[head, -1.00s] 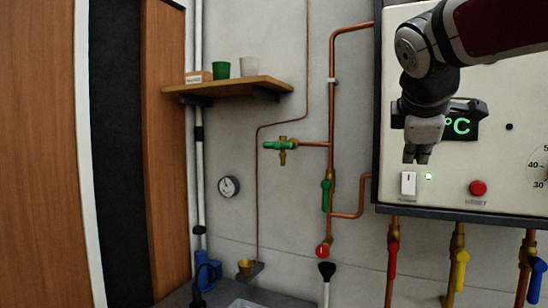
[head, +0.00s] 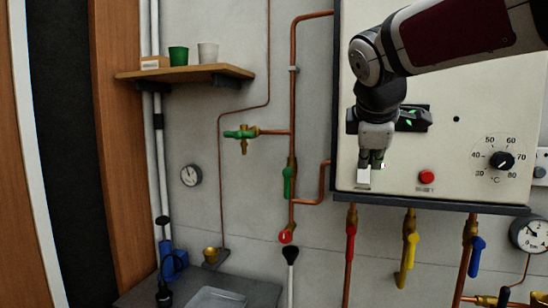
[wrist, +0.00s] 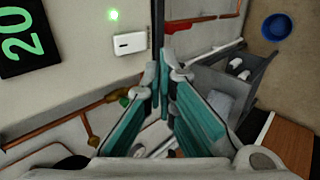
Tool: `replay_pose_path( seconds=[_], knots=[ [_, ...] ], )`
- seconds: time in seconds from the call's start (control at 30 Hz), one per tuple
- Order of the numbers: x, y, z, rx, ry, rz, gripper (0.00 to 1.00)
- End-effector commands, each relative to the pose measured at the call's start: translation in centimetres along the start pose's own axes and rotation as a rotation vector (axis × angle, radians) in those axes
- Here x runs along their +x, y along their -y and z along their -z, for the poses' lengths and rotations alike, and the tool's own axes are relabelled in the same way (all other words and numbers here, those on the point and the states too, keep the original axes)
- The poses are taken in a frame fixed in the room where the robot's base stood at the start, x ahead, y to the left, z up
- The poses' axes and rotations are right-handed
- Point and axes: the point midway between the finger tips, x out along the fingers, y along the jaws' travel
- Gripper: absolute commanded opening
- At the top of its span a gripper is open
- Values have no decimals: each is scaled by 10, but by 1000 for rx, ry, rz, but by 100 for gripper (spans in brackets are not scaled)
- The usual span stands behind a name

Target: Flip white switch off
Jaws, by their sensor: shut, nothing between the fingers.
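The white switch (head: 363,178) sits low on the left of the pale control panel (head: 470,95). A small lit green lamp (head: 383,165) is beside it. My gripper (head: 372,162) points down at the switch, and its fingertips overlap the switch's upper part in the head view. In the wrist view the switch (wrist: 130,43) lies to the left of my shut, empty fingers (wrist: 166,72), with a visible gap between them in the picture. I cannot tell from these views whether they touch. The green lamp (wrist: 113,15) is lit there too. The switch's tilt is too small to read.
A red button (head: 426,177) and a black dial (head: 502,160) are to the right on the panel. Below hang red (head: 350,245), yellow (head: 410,250) and blue (head: 475,255) valve handles. A green digital display (head: 412,118) is partly behind my arm.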

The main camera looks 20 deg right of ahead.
Motion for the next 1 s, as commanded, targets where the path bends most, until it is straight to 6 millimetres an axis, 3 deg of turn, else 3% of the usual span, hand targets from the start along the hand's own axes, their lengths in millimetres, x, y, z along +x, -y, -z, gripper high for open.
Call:
replay_pose_path(
  seconds=[0.4,0.7,1.0],
  knots=[
    [82,0,-1,0,3,3,0],
    [105,-20,0,0,1,1,0],
    [110,-23,0,0,0,0,0]
  ],
)
